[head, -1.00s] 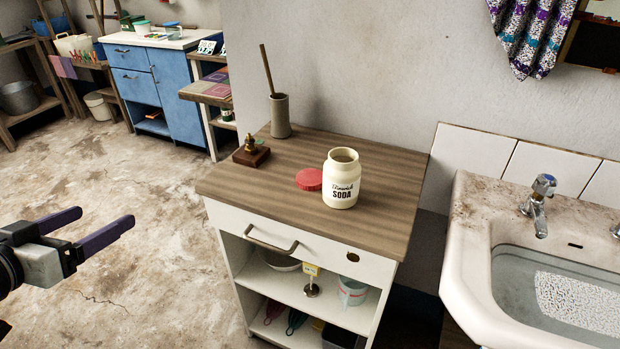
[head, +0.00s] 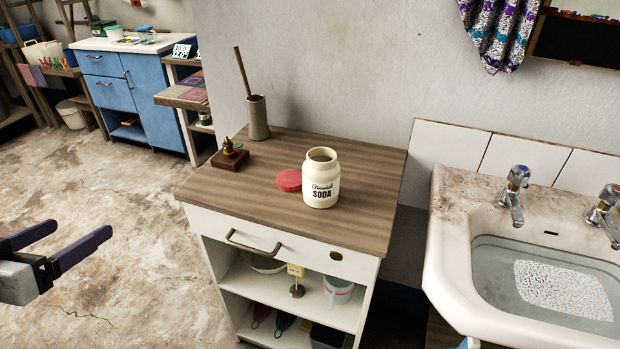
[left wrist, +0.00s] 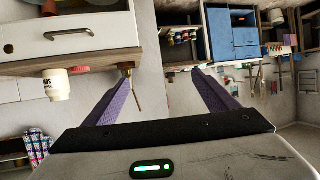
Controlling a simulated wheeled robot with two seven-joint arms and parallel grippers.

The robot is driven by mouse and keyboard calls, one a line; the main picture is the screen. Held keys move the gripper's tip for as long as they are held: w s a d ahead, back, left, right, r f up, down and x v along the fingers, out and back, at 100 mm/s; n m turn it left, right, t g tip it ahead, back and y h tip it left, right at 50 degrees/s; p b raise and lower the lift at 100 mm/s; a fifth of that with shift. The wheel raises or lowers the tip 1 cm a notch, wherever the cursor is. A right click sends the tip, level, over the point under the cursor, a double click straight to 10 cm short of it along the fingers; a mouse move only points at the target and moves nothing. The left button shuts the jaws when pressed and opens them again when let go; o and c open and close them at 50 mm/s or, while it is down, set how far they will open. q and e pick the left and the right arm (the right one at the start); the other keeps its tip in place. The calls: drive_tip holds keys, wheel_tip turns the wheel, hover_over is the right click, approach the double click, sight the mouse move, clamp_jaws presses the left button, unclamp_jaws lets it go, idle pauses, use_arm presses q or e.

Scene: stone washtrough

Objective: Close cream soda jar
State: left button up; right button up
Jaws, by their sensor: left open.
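The cream soda jar (head: 321,180) stands upright and open-topped on the wooden cabinet top (head: 365,165). Its red lid (head: 289,180) lies flat on the wood just left of the jar. My left gripper (head: 82,238) is open and empty, out over the floor to the left of the cabinet, well apart from the jar and lid. In the left wrist view the jar (left wrist: 56,85) appears at the left, outside the open fingers (left wrist: 166,88), with a bit of the red lid (left wrist: 82,69) beside it. My right gripper is not in view.
A brush in a holder (head: 258,118) and a small brass item on a wooden block (head: 230,156) stand at the back left of the cabinet top. The stone sink (head: 450,235) with taps is to the right. The cabinet top's front is clear.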

use_arm(q)
drive_tip(key=s+d+f+g, duration=0.1)
drive_tip(key=s+d+f, duration=0.15)
drive_tip(key=f, duration=0.45)
drive_tip(key=s+d+f+g, duration=0.1)
drive_tip(key=s+f, duration=0.2)
drive_tip(key=f, duration=0.5)
drive_tip(key=s+d+f+g, duration=0.1)
drive_tip(key=s+d+f, duration=0.1)
drive_tip(key=f, duration=0.5)
drive_tip(key=s+d+f+g, duration=0.1)
drive_tip(key=s+d+f, duration=1)
drive_tip(key=d, duration=0.4)
drive_tip(key=shift+s+d+g, duration=0.15)
drive_tip(key=shift+g, duration=0.25)
